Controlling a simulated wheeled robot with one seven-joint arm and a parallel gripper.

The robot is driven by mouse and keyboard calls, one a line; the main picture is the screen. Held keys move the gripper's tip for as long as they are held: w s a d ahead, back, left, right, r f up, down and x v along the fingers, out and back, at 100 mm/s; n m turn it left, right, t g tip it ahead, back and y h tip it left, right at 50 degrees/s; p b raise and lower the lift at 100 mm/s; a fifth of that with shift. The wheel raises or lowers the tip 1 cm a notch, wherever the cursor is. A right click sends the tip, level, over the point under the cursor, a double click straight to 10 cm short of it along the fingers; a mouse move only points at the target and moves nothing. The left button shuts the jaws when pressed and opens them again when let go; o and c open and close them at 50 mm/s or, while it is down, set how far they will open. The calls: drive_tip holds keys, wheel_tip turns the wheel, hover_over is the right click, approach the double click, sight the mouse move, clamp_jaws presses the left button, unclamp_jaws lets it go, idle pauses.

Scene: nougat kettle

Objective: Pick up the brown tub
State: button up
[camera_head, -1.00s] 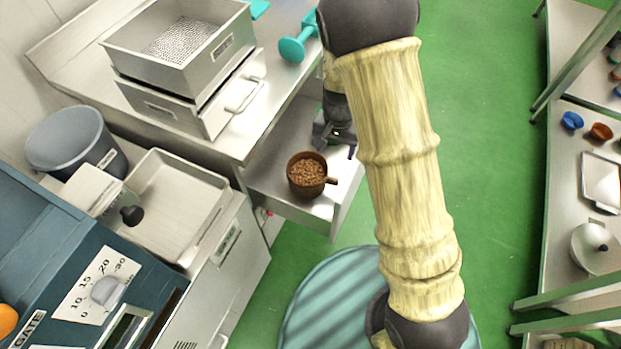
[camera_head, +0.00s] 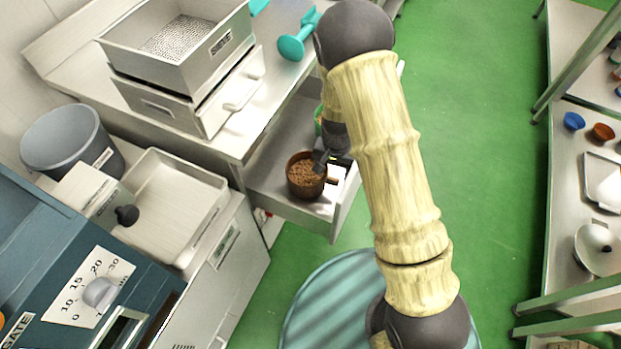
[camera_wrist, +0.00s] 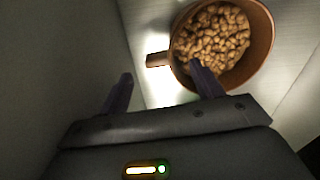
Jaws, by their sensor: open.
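The brown tub (camera_head: 304,187) stands in the open drawer under the left counter, filled with small tan-brown pieces, with a short handle on its right side. It also shows in the wrist view (camera_wrist: 263,40), where its handle points left. My gripper (camera_head: 331,161) is at the tub's upper right edge in the head view. In the wrist view my gripper (camera_wrist: 160,85) is open and empty; the right finger overlaps the tub's near rim and the left finger is out beside the handle. I cannot tell whether a finger touches the tub.
The open drawer (camera_head: 278,190) has walls close around the tub and gripper. The counter edge lies above it, with steel sieve trays (camera_head: 180,45) and a teal tool (camera_head: 292,46) on top. A grey bucket (camera_head: 72,140) stands at left. Green floor (camera_head: 480,150) is clear at right.

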sight(332, 178)
wheel_tip(332, 178, down, 6)
drive_tip(key=shift+r+b, duration=0.15)
drive_tip(key=shift+b, duration=0.3)
clamp_jaws()
idle(0.4)
